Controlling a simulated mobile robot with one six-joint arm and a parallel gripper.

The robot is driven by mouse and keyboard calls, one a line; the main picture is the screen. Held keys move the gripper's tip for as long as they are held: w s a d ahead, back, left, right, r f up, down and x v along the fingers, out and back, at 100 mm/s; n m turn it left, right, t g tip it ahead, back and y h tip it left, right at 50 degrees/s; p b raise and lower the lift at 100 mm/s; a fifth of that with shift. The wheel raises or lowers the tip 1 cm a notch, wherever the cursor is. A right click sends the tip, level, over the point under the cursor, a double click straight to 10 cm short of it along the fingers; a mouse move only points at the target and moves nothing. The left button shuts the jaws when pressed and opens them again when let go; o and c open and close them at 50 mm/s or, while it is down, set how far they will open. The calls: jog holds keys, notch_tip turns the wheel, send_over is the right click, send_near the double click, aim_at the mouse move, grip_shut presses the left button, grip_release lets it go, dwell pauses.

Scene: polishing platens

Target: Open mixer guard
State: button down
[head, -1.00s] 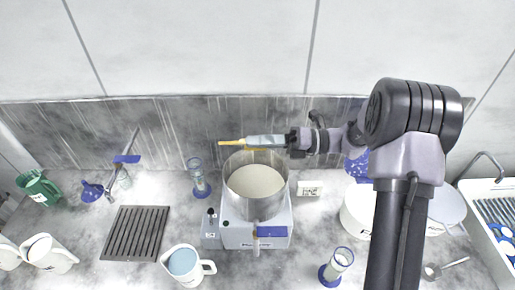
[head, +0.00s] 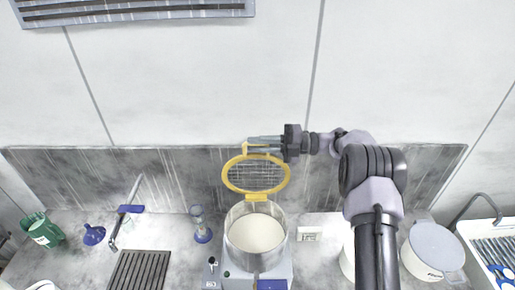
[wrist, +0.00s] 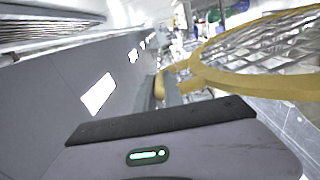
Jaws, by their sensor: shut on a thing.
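The mixer guard (head: 227,174), a yellow ring with wire mesh, stands raised above the back of the mixer bowl in the head view. It also shows large at the right of the wrist view (wrist: 235,84). My gripper (head: 252,146) is shut on the guard at its top edge, reaching in from the right. The steel mixer bowl (head: 234,239) is uncovered and holds pale material. It sits on the grey mixer base (head: 229,276) with a small green light.
A blue-based cylinder (head: 200,224) stands left of the bowl. A dark drain rack (head: 138,270), a blue funnel (head: 94,235) and a green jug (head: 42,231) are further left. White tubs (head: 433,249) stand right. The splashback (head: 110,170) rises close behind the guard.

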jog(key=shift+w, duration=0.2)
dwell(0.3)
jog(key=c, duration=1.5)
grip_release()
jog(key=shift+o, duration=0.2)
jog(key=d+b, duration=0.5)
jog(key=d, duration=1.2)
jog(key=shift+s+d, duration=0.25)
jog(key=shift+s, duration=0.1)
